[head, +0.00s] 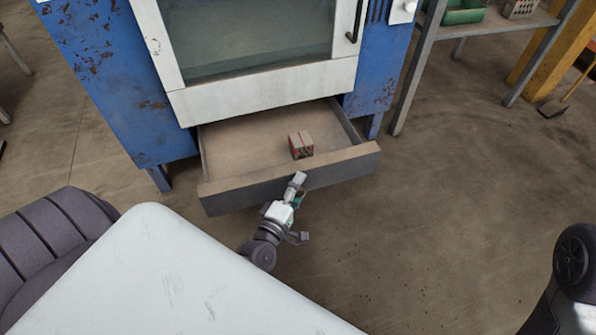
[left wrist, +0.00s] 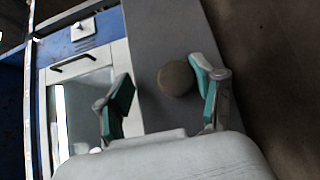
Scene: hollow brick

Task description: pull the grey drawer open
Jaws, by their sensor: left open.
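The grey drawer (head: 290,178) sits low in the blue cabinet and stands well out, its inside showing in the head view. A small hollow brick (head: 301,145), grey and reddish, lies in it near the front. My left gripper (head: 297,188) is at the outer side of the drawer front, near its middle. In the left wrist view my left gripper (left wrist: 161,74) is open, its teal-padded fingers apart. A round knob (left wrist: 177,78) on the drawer front (left wrist: 160,30) shows between them, with gaps on both sides. My right gripper is not in view.
The blue cabinet (head: 105,75) has a white-framed glass door (head: 255,95) with a black handle (head: 356,22) above the drawer. A shelf (head: 490,22) with a green bin (head: 462,12) stands at the right. The floor (head: 430,215) right of the drawer is clear.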

